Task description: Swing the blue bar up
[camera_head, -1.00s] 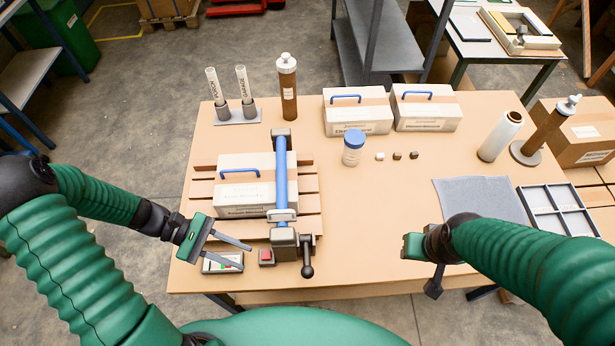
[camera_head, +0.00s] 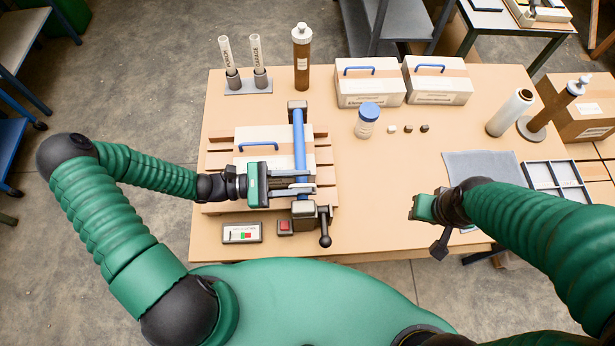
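The blue bar (camera_head: 299,145) lies down over a labelled box (camera_head: 258,136) with a blue handle, running from a dark block at the back toward the dark latch block (camera_head: 304,213) with a black-knobbed lever at the front. My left gripper (camera_head: 313,181) is at the bar's front end. Its two grey fingers point right and stand apart, one farther back and one nearer; they hide the bar's end plate. I cannot tell whether they touch it. My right gripper (camera_head: 430,222) hangs over the table's front right, far from the bar; its fingers are not clear.
A slatted board (camera_head: 219,160) lies under the box. A red button box (camera_head: 285,227) and a small panel (camera_head: 242,233) sit at the front edge. Two more handled boxes (camera_head: 368,88), a brown bottle (camera_head: 302,60) and a blue-capped jar (camera_head: 367,120) stand behind. The table's middle is clear.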

